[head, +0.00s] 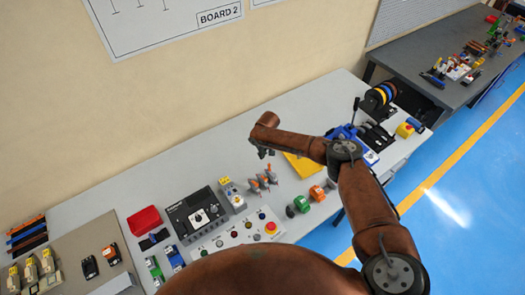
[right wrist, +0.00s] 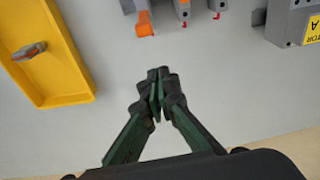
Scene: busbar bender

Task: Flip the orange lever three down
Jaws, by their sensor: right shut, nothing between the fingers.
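A group of grey lever blocks with orange levers (head: 262,181) stands on the grey bench in the head view. In the right wrist view, an orange lever tip (right wrist: 145,22) shows on a block at the top edge. More grey blocks (right wrist: 184,8) with red tabs stand to its right, cut off by the frame. I cannot tell which lever is number three. My right gripper (right wrist: 158,80) is shut and empty, apart from the blocks, over bare bench. In the head view it (head: 262,153) hangs above and behind the blocks. My left gripper is not in view.
A yellow tray (right wrist: 72,62) holding a small grey and orange piece (right wrist: 28,51) lies to the left in the wrist view. A grey box with a yellow label (right wrist: 312,28) stands at the right. A button panel (head: 235,236) lies in front of the blocks.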

